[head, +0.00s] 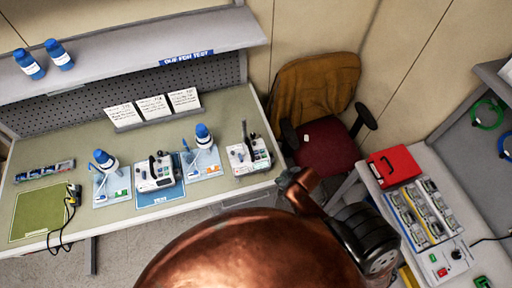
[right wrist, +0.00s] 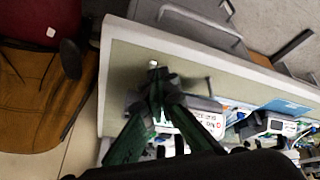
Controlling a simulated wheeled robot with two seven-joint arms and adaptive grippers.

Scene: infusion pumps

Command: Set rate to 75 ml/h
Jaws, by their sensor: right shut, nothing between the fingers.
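Two white infusion pumps stand on the bench (head: 85,220) in the head view. One pump (head: 156,172) is on a blue mat (head: 160,197) near the middle; the other pump (head: 248,156) is near the bench's right end. Their displays are too small to read. My right gripper (head: 288,181) is shut and empty, just right of the right-hand pump and apart from it. In the right wrist view its fingers (right wrist: 156,88) are over the bench end, beside the nearer pump (right wrist: 207,120); they partly hide it. My left gripper is not in view.
Cards (head: 153,108) lean at the back, under a shelf (head: 140,55). A chair (head: 318,125) is beyond the bench's right end. A second table at right holds a red box (head: 393,166).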

